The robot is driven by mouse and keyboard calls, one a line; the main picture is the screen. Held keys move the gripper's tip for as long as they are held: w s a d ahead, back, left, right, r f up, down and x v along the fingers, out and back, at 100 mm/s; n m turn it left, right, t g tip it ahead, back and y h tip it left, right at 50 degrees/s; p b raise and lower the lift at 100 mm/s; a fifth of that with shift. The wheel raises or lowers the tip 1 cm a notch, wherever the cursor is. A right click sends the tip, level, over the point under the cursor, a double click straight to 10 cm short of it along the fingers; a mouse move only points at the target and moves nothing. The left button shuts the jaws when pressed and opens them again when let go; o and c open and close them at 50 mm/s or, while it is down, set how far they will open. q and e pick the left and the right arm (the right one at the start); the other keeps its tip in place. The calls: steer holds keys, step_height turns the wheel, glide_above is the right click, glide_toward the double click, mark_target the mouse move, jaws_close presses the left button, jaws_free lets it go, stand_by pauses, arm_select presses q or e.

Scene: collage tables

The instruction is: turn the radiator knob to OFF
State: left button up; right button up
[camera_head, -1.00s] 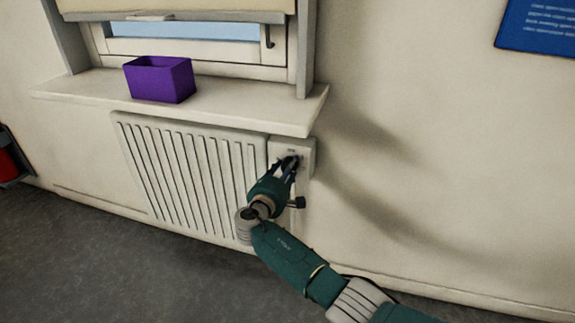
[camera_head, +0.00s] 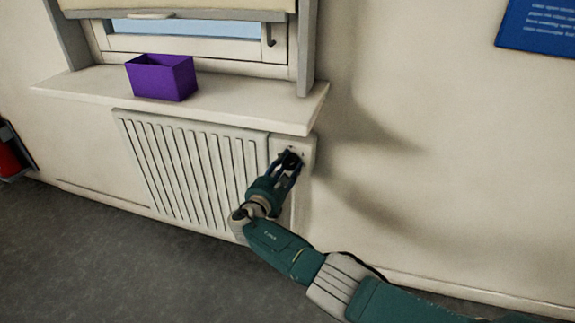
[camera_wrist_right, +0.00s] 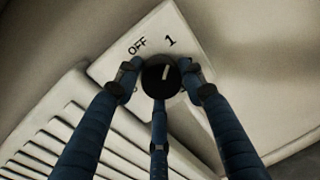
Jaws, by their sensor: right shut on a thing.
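The radiator knob (camera_wrist_right: 158,76) is round and black with a pale pointer line. It sits on a white panel (camera_wrist_right: 112,58) with printed marks "OFF" and "1". The pointer aims up and slightly right, nearer "1" than "OFF". In the head view the panel (camera_head: 308,150) is at the radiator's right end, under the sill. My right gripper (camera_head: 290,160) is at the panel; in the right wrist view its blue fingers (camera_wrist_right: 160,78) are shut on the knob from both sides, with a third finger below. Fingers may cover other marks. My left gripper is not in view.
The ribbed white radiator (camera_head: 190,165) is directly left of the panel. The window sill (camera_head: 235,110) juts out above it, with a purple box (camera_head: 162,78) on it. The wall to the right is bare below a blue poster (camera_head: 540,30). A red object (camera_head: 8,155) stands far left.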

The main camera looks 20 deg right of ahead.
steer(key=n, duration=0.3)
steer(key=shift+d+n, duration=0.15)
steer(key=shift+n, duration=0.25)
steer(key=n, duration=0.4)
steer(key=shift+t+h, duration=0.3)
steer(key=shift+n, duration=1.3)
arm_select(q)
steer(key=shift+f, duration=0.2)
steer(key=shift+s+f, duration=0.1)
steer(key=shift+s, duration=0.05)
arm_select(e)
steer(key=shift+w+r+n+t, duration=0.1)
steer(key=shift+n+t, duration=0.2)
steer(key=o, duration=1.2)
steer(key=shift+a, duration=0.2)
steer(key=shift+c, duration=0.2)
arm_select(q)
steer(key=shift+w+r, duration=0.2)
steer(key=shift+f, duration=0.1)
arm_select(e)
steer(key=shift+f, duration=0.2)
